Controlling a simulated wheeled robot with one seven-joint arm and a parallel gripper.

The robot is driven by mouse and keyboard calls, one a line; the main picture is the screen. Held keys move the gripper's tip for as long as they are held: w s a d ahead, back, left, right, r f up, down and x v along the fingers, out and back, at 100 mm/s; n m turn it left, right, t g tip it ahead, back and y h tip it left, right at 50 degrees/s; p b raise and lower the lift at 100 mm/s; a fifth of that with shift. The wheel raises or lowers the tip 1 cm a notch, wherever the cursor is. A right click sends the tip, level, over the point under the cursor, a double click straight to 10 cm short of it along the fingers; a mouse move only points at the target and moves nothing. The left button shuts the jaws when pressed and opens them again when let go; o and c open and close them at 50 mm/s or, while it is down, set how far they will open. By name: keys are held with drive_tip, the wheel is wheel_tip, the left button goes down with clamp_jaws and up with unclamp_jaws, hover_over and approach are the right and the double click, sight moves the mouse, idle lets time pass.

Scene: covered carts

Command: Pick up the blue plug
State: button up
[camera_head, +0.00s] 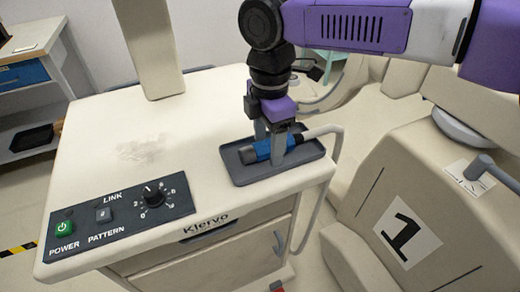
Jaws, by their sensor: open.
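The blue plug (264,149) lies in a shallow dark grey tray (249,174) at the right side of the cart top. It has a dark end at its left and a pale cable (318,131) leaving to the right. My gripper (270,155) points down over the tray, with its fingers on either side of the plug. The fingers hide part of the plug. I cannot tell whether they touch it.
The cream cart top (200,105) is mostly clear. A control panel (120,214) with a knob and buttons is at the front left. A pale post (148,50) rises behind. A covered machine marked 1 (407,240) stands close at the right.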

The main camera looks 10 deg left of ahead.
clamp_jaws()
drive_tip(key=shift+r, duration=0.1)
